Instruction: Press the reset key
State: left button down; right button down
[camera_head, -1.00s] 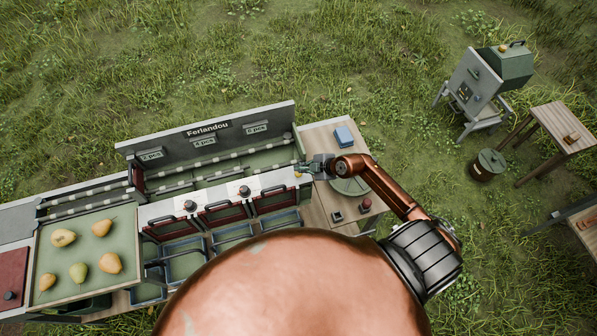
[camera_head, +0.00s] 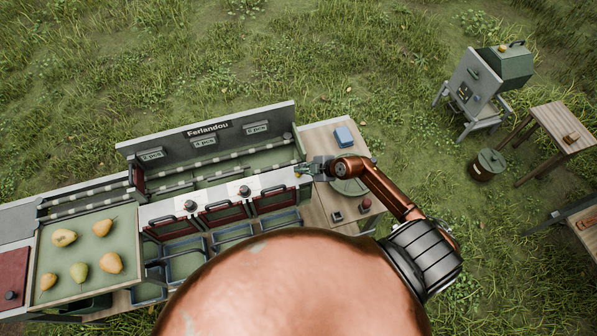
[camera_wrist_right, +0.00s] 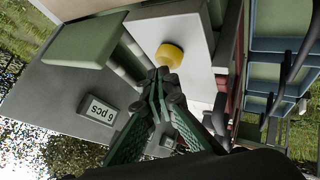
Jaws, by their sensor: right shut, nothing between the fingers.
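A round yellow key (camera_wrist_right: 169,55) stands on the white top of the sorting machine in the right wrist view. No label on it can be read. In the head view the key is a tiny yellow spot (camera_head: 297,174) at the right end of the machine's white strip. My right gripper (camera_wrist_right: 160,76) is shut and empty, its green fingers together. Its fingertips are right beside the key's lower edge in the wrist view; I cannot tell whether they touch it. In the head view the right gripper (camera_head: 304,169) is at the machine's right end. My left gripper is not in view.
The machine's grey back panel (camera_head: 240,120) rises behind the strip. Dark knobs (camera_head: 245,191) and red flaps (camera_head: 274,200) lie left of the gripper. A wooden table (camera_head: 318,137) with a blue box (camera_head: 343,136) is at the right. A green tray (camera_head: 88,255) holds several pears.

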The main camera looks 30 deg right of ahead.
jog(key=shift+f, duration=0.4)
dwell(0.6)
jog(key=shift+r+p, duration=0.9)
jog(key=shift+p, duration=0.4)
notch_tip(320, 180, up, 5)
jog(key=p, duration=0.6)
jog(key=shift+r, duration=0.1)
